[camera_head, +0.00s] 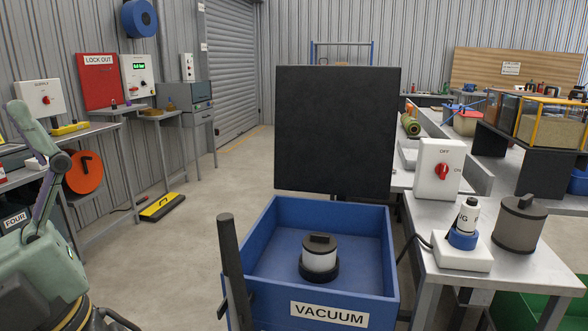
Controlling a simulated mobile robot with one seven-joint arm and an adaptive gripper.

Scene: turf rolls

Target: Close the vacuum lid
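The vacuum box (345,311) is a blue open-topped box with a white label reading VACUUM, at the lower middle. Its lid (337,130) appears as a flat black panel standing upright at the box's back edge, so the box is open. Inside stands a pale canister (320,260) with a dark cap and dark base. A dark upright bar (231,262) stands at the box's front left corner. A green-grey arm shows at the left edge, well apart from the lid. I see no gripper fingers in this view.
Right of the box, a metal table (510,260) holds a white switch box (437,168) with a red knob, a bottle on a white base (462,252), and a grey canister (519,226). Benches line the left wall. Open floor (190,235) lies left of the box.

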